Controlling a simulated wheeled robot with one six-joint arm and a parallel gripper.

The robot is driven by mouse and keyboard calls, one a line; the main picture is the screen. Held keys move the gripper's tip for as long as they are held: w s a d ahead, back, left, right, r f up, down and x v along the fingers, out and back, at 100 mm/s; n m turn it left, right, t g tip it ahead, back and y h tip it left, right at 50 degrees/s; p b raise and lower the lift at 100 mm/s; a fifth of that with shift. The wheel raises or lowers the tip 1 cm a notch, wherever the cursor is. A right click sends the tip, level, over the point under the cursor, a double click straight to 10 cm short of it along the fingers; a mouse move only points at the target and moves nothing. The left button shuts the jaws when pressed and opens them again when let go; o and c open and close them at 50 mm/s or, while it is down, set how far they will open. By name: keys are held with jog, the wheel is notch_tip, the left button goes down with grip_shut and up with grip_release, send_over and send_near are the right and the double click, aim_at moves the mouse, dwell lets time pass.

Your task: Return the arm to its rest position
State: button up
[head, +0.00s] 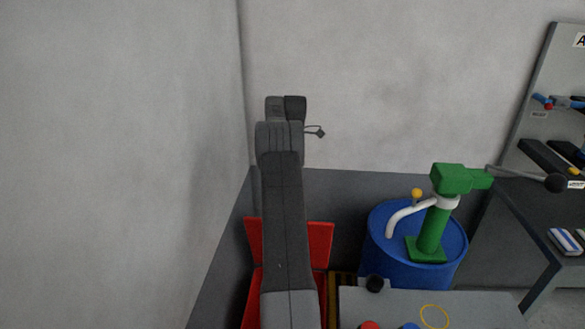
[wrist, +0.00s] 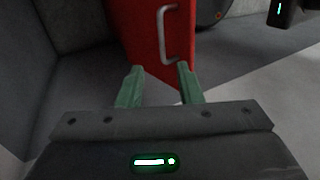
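My gripper (wrist: 159,70) shows in the wrist view as two green fingers standing well apart, with nothing between them. Beyond the fingertips is a red panel with a metal handle. In the head view my arm rises upright in the middle of the picture, in front of the grey walls. The arm hides the gripper's fingers there. A small dark piece sticks out to the right near the arm's top, and I cannot tell what it is.
A red container (head: 319,246) stands behind my arm. A blue drum (head: 390,258) with a green hand pump (head: 434,232) is to the right. A dark workbench (head: 530,225) and tool board (head: 538,80) are at the far right. The left side shows bare wall.

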jog(key=shift+f, duration=0.15)
jog(key=b+x, duration=0.3)
jog(key=x, duration=1)
dwell(0.3)
jog(key=shift+s, duration=0.15)
